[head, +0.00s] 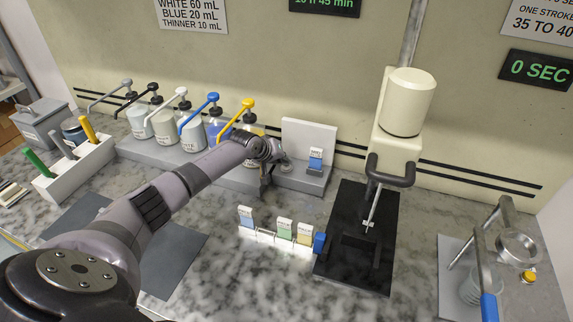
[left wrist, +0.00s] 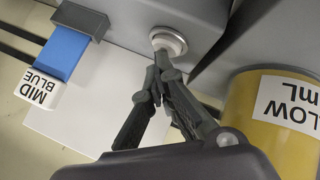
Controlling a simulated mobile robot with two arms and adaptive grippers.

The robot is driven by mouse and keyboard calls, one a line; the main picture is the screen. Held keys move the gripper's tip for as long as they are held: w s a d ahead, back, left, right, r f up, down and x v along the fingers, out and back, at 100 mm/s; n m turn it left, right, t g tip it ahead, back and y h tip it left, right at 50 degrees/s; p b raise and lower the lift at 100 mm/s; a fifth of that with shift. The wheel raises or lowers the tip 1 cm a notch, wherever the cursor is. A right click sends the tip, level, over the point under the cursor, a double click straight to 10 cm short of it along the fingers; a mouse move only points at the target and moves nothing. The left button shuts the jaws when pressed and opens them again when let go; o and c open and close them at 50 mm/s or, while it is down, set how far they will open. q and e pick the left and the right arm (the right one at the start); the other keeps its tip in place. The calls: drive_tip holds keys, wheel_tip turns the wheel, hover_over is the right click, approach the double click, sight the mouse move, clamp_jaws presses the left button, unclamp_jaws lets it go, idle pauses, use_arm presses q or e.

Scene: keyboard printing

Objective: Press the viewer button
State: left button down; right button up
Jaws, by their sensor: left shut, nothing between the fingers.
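The viewer button (left wrist: 168,40) is a round light cap in a metal ring on a grey viewer base, seen in the left wrist view. My left gripper (left wrist: 160,64) is shut and empty, with its fingertips at the lower edge of the button; I cannot tell whether they touch it. In the head view my left gripper (head: 273,165) is at the left end of the viewer (head: 312,184), and the arm partly hides that end. A blue sample labelled MID BLUE (left wrist: 67,52) stands in a holder beside the button. My right gripper is not in view.
A yellow pump bottle (left wrist: 255,110) stands close to the gripper, with several more bottles to its left in the head view. A rack of sample cards (head: 262,237) lies in front. A press (head: 396,145) stands right. Bare counter (head: 270,285) lies in front of the rack.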

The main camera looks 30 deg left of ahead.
use_arm(q)
drive_tip(key=shift+r+p, duration=2.95)
drive_tip(key=shift+r, duration=0.15)
drive_tip(key=shift+f, duration=0.1)
